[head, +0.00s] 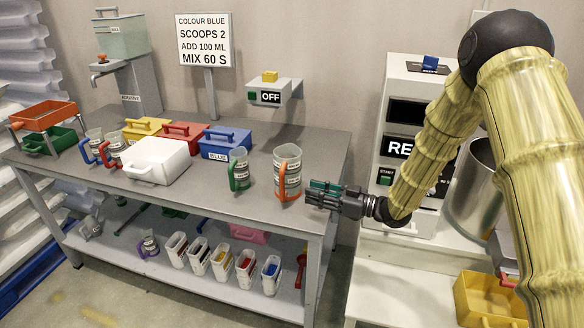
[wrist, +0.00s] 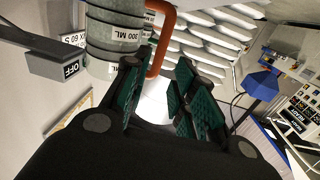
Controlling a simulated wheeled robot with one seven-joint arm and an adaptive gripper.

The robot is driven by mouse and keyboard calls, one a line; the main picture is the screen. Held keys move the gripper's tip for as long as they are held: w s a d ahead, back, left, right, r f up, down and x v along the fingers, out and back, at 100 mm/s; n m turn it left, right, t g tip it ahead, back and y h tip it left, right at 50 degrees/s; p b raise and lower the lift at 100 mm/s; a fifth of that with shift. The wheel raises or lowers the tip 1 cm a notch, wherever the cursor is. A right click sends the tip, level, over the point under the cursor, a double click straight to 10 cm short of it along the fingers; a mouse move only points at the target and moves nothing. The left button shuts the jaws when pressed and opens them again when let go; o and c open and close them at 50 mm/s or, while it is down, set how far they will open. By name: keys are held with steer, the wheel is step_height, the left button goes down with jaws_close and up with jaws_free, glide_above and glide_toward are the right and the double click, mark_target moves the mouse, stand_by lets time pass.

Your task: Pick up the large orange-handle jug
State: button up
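The large orange-handle jug (head: 291,160) is a grey cylinder standing upright on the metal table, near its right end. In the wrist view the jug (wrist: 115,37) carries a "300 ML" label, and its orange handle (wrist: 164,42) faces my gripper. My gripper (head: 312,193) is just right of the jug in the head view, level with its lower part. In the wrist view the green-padded fingers of my gripper (wrist: 160,82) are apart and empty. The handle appears between the fingertips there; I cannot tell how deep it lies. No contact is visible.
A green-handled jug (head: 239,163) stands left of the orange one. Blue (head: 226,144), red and yellow lidded boxes and a white box (head: 158,160) fill the table's middle. An OFF dispenser (head: 270,92) hangs behind. A white machine (head: 405,115) stands to the right.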

mark_target(283, 200)
steer(key=x, duration=0.5)
steer(key=shift+w+r+p, duration=0.15)
steer(key=shift+w+p, duration=0.05)
steer(key=shift+p, duration=0.15)
steer(key=x, duration=0.1)
steer(key=p+x, duration=0.1)
steer(key=x, duration=0.1)
steer(key=r+x, duration=0.1)
steer(key=x, duration=0.1)
steer(key=shift+s+a, duration=0.15)
steer(key=shift+a, duration=0.2)
jaws_close()
